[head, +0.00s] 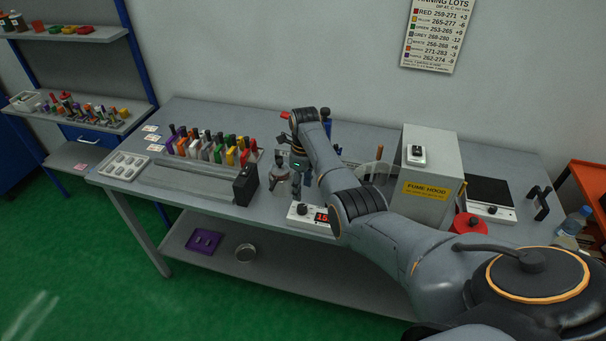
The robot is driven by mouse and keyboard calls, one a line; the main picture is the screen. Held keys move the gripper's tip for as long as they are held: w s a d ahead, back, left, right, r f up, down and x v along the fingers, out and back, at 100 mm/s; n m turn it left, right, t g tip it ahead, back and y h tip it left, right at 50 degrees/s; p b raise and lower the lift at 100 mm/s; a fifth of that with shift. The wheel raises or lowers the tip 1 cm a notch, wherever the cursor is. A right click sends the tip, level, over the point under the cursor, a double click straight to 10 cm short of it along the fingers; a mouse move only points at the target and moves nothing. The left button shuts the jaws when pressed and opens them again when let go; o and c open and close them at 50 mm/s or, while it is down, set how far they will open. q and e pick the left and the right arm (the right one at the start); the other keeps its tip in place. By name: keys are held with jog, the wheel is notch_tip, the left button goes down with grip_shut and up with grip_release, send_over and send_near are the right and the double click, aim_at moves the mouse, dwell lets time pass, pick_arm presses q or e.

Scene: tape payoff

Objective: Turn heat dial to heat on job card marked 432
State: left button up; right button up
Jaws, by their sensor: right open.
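A white control box (297,220) with a black dial (302,209) and a lit red display (321,216) sits at the table's front edge. The display starts with "15"; the rest is hidden behind my right arm. My right gripper (297,182) is open and points down, a little behind the control box and apart from the dial. Its fingertips are small and partly blend with a metal object beside them. Several small white cards (152,138) lie at the left of the table. Their print is too small to read, so I cannot tell which is marked 432. My left gripper is out of view.
A rack of coloured handles (215,147) and a black block (245,186) stand left of the gripper. A grey fume hood (428,212) stands right of my arm. Beyond it is a black-topped plate unit (489,190) with its own knob. A wall chart (433,35) lists colours and temperatures.

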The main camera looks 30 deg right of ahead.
jog(key=shift+w+d+r, duration=0.1)
jog(key=shift+r, duration=2.2)
